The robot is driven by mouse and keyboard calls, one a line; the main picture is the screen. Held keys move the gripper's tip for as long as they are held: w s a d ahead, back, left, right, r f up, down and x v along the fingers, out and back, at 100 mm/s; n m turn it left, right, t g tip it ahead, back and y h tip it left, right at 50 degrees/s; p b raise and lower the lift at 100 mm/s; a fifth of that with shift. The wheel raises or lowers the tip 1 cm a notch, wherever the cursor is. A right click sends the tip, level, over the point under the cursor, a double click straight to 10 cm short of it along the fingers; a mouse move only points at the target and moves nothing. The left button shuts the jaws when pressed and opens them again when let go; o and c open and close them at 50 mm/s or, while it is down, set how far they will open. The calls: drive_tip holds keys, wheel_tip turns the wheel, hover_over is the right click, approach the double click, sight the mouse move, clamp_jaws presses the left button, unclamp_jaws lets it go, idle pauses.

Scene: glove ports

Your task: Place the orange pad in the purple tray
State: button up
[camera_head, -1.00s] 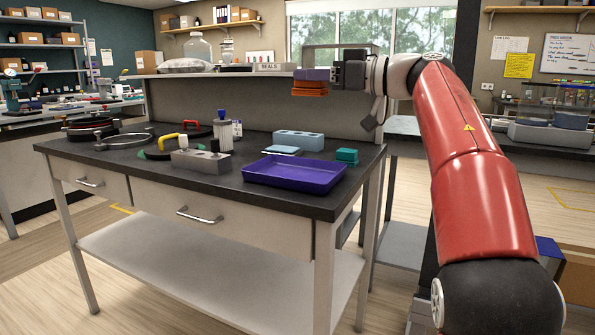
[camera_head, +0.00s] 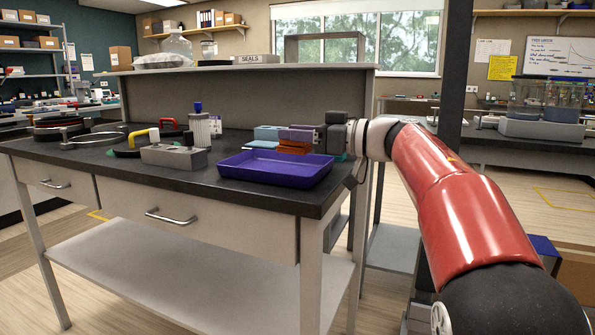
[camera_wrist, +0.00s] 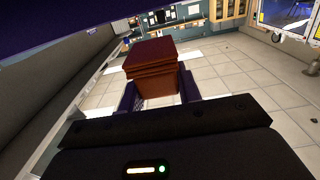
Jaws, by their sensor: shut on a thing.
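The orange pad (camera_head: 293,149) is held in my gripper (camera_head: 300,140), just above the back right part of the purple tray (camera_head: 262,180). The tray looks empty and sits near the front right edge of the dark bench. In the wrist view the pad (camera_wrist: 153,68) looks like a stacked block between the two fingers of my gripper (camera_wrist: 157,92). The pad appears apart from the tray floor, but the exact gap cannot be told. The tray cannot be made out for certain in the wrist view.
Blue blocks (camera_head: 267,132) stand behind the tray, close to my gripper. A grey block (camera_head: 175,157) and a white ribbed cylinder (camera_head: 199,131) stand to the left. A raised shelf (camera_head: 250,69) runs along the bench's back. The teal block is mostly hidden by my gripper.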

drive_tip(key=shift+f+b, duration=0.7)
drive_tip(key=shift+f, duration=1.95)
drive_tip(key=shift+f, duration=0.15)
drive_tip(key=o, duration=1.1)
drive_tip(key=shift+c, duration=0.2)
drive_tip(key=shift+r, duration=0.2)
drive_tip(key=v, duration=1.2)
